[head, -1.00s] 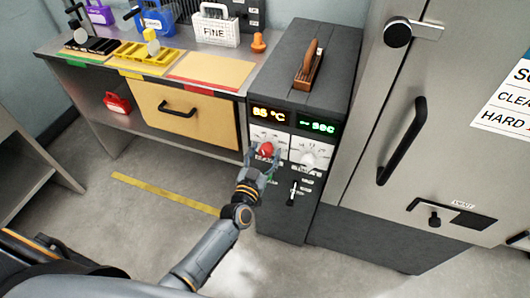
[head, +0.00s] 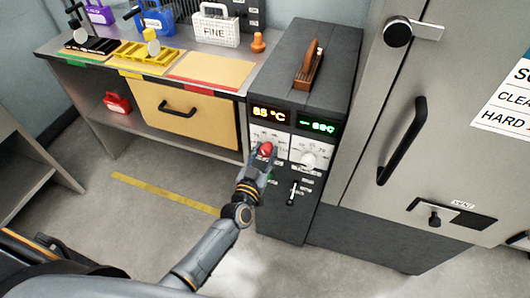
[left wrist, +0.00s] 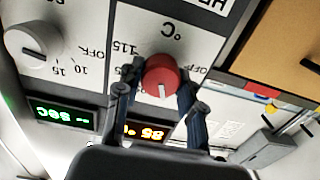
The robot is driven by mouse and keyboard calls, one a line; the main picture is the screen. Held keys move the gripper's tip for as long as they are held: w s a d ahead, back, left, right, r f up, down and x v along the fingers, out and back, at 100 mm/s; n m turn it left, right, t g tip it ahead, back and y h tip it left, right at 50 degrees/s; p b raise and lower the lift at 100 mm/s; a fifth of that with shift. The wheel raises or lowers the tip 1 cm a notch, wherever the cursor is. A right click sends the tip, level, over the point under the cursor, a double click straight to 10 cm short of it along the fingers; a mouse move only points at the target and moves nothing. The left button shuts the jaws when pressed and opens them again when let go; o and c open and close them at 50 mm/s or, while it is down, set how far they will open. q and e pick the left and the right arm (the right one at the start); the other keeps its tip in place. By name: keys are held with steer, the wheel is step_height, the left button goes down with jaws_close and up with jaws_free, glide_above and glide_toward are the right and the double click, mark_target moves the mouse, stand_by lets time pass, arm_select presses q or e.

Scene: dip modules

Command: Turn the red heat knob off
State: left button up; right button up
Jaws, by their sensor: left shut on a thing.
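The red heat knob (head: 266,149) is on the front panel of the dark heater unit (head: 275,210), under an orange display reading 85 °C. My left gripper (head: 259,160) is at the knob, its fingers on either side and shut on it. In the left wrist view the red knob (left wrist: 161,77) sits between the two fingertips (left wrist: 158,88); its white pointer mark shows. The dial shows 115 and OFF labels; part of the scale is hidden by the fingers. My right gripper is not in view.
A white knob (head: 309,160) sits right of the red one, below a green display (head: 317,125). A black lever (head: 292,193) is beneath. A bench (head: 110,62) with trays stands left; a steel cabinet (head: 440,150) stands right. The floor in front is clear.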

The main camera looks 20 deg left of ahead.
arm_select(q)
steer(key=n, duration=0.3)
steer(key=n+b, duration=0.1)
steer(key=n, duration=0.2)
steer(key=shift+f+n, duration=0.1)
steer(key=shift+n, duration=0.3)
steer(key=n+b, duration=0.1)
steer(key=n, duration=0.3)
steer(key=shift+a, duration=0.15)
steer(key=shift+n+b, duration=0.45)
steer(key=shift+n, duration=1.65)
steer(key=o, duration=1.2)
